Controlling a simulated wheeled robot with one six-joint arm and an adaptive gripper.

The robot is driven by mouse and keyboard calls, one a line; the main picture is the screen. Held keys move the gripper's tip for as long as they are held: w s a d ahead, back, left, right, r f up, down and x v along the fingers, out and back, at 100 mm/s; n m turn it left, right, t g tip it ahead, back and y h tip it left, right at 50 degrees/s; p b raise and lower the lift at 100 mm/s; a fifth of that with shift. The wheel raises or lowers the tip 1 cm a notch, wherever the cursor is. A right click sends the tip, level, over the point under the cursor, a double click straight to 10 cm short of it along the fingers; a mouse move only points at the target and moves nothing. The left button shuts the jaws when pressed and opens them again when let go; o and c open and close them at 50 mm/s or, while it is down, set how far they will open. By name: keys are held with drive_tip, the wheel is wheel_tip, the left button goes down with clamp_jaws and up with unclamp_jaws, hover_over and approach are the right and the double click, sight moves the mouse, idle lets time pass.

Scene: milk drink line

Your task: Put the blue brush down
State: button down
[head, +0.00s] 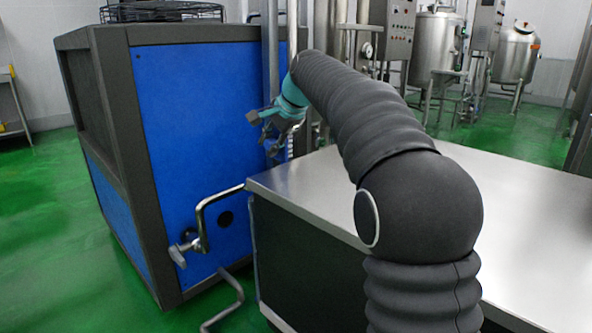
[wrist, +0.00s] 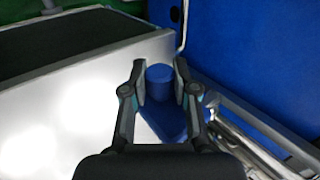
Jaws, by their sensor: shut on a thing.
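My gripper (wrist: 160,72) is shut on the blue brush in the wrist view. The brush's round upper part (wrist: 159,84) is between the two fingers, and its wider blue base (wrist: 172,122) shows below and behind them. The steel table top (wrist: 75,115) lies beneath and to the left. I cannot tell whether the brush touches it. In the head view my gripper (head: 268,128) is beyond the far left part of the steel table (head: 520,205), in front of the blue panel. I cannot make out the brush there.
A large blue and dark-grey machine (head: 190,150) stands to the left, close to the table. A bent pipe with a valve (head: 200,225) sticks out between them. Upright pipes (head: 270,50) rise behind my gripper. The table's right part looks bare. Steel tanks (head: 437,45) stand at the back.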

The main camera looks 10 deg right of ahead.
drive_tip(key=w+d+f, duration=0.2)
drive_tip(key=w, duration=0.1)
drive_tip(key=w+d+f, duration=0.2)
drive_tip(key=w, duration=0.1)
drive_tip(key=w+d+f, duration=0.2)
drive_tip(key=w, duration=0.1)
drive_tip(key=shift+w+d+f, duration=0.15)
drive_tip(key=shift+d+f, duration=0.25)
wheel_tip(320, 180, down, 4)
drive_tip(key=shift+f, duration=0.1)
drive_tip(key=c, duration=0.9)
unclamp_jaws()
drive_tip(key=v, duration=1.2)
